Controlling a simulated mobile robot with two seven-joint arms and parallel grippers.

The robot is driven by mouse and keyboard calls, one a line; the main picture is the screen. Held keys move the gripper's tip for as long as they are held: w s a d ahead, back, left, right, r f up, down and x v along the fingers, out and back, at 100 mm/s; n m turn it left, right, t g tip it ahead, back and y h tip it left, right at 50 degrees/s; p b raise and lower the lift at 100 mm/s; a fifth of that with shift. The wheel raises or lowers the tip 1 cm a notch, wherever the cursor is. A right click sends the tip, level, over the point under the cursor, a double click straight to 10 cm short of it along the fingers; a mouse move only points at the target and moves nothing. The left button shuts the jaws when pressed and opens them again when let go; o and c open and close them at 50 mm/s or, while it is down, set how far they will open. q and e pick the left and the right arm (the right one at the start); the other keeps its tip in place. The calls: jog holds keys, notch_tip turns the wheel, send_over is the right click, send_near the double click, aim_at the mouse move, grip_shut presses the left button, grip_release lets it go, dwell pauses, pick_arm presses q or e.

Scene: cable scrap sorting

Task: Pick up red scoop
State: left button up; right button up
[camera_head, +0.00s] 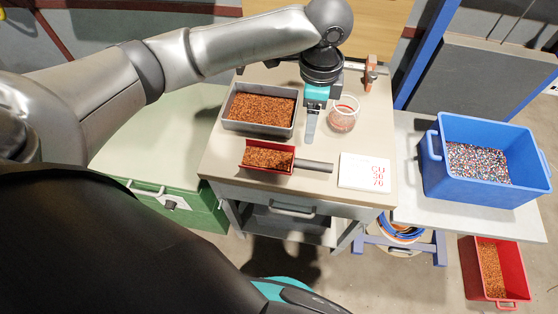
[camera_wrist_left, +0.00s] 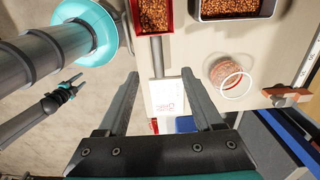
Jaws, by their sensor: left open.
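The red scoop (camera_head: 268,156) lies on the table, filled with copper-coloured granules, its grey handle (camera_head: 314,165) pointing right. In the left wrist view the scoop (camera_wrist_left: 153,32) is at the top, its handle (camera_wrist_left: 157,56) running down toward the gap between my left fingers. My left gripper (camera_head: 311,130) is open and empty, pointing down beside the handle on its far side in the head view. Its two fingers (camera_wrist_left: 160,78) show apart in the left wrist view. My right gripper (camera_wrist_left: 72,84) appears small at the left of that view; its jaw opening is unclear.
A grey tray of granules (camera_head: 229,118) stands behind the scoop. A glass jar (camera_head: 343,115) is close right of my left gripper. A white printed card (camera_head: 364,171) lies right of the handle. A blue bin (camera_head: 480,190) stands farther right, a red bin (camera_head: 500,299) on the floor.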

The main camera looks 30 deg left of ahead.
pick_arm(q)
jog(key=b, duration=0.3)
send_over(304, 161)
jog(key=f, duration=0.9)
jog(key=shift+w+f, duration=0.3)
jog(key=shift+f, duration=0.05)
jog(key=f, duration=0.1)
jog(key=f+b, duration=0.1)
jog(key=f, duration=0.2)
jog(key=shift+s+f+b, duration=0.25)
jog(key=shift+s+b, duration=0.1)
jog(key=shift+s, duration=0.05)
jog(key=shift+f, duration=0.35)
jog(key=shift+c, duration=0.2)
jog(key=c, duration=0.8)
grip_shut()
pick_arm(e)
jog(key=f, duration=0.1)
jog(key=d+f, duration=0.1)
jog(key=f, duration=0.1)
jog(key=w+f, duration=0.1)
jog(key=f, duration=0.1)
jog(key=shift+d, duration=0.2)
pick_arm(q)
jog(key=shift+w, duration=0.1)
pick_arm(e)
jog(key=shift+w+r, duration=0.1)
jog(key=shift+w, duration=0.4)
